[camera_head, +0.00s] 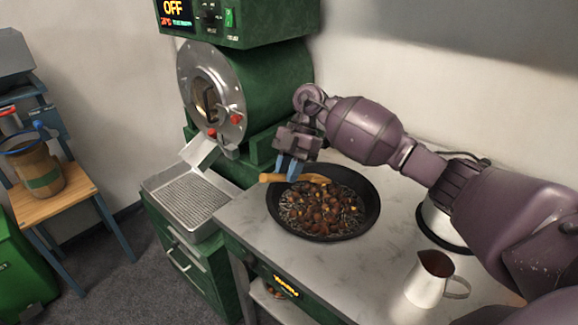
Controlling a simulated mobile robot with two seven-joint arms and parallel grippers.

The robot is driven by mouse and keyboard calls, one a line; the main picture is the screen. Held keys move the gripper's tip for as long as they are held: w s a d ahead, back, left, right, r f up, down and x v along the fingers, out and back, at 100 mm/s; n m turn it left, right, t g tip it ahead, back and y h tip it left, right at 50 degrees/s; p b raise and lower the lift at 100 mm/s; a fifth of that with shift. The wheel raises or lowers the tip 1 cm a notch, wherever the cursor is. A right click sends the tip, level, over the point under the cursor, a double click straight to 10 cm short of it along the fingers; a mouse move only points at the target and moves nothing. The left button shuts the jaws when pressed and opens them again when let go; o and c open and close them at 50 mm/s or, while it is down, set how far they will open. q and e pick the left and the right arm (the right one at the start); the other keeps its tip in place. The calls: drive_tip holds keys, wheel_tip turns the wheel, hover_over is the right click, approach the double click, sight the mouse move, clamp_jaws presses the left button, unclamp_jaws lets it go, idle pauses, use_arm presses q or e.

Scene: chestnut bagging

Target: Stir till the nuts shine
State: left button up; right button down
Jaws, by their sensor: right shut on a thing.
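A dark round pan (374,212) stands on the marble counter. It is filled with brown nuts (322,208) mixed with small dark bits; some nuts look glossy, with a few yellowish pieces. My right gripper (288,170) is over the pan's upper left rim, its blue fingers pointing down. It is shut on a wooden spatula (310,179), which lies nearly level across the back of the pan. Whether the spatula touches the nuts I cannot tell. My left gripper is not in view.
A green roaster (265,85) with a display reading OFF stands behind, its perforated tray (188,195) left of the counter (240,215). A metal jug (425,285) stands front right. A metal vessel (434,220) is partly behind my right arm.

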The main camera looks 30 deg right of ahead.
drive_tip(key=shift+m, duration=0.4)
drive_tip(key=shift+f+b, duration=1.1)
drive_tip(key=shift+f, duration=0.45)
wheel_tip(320, 180, down, 7)
drive_tip(key=b, duration=0.4)
drive_tip(key=shift+w+d+r, duration=0.1)
drive_tip(key=shift+f, duration=1)
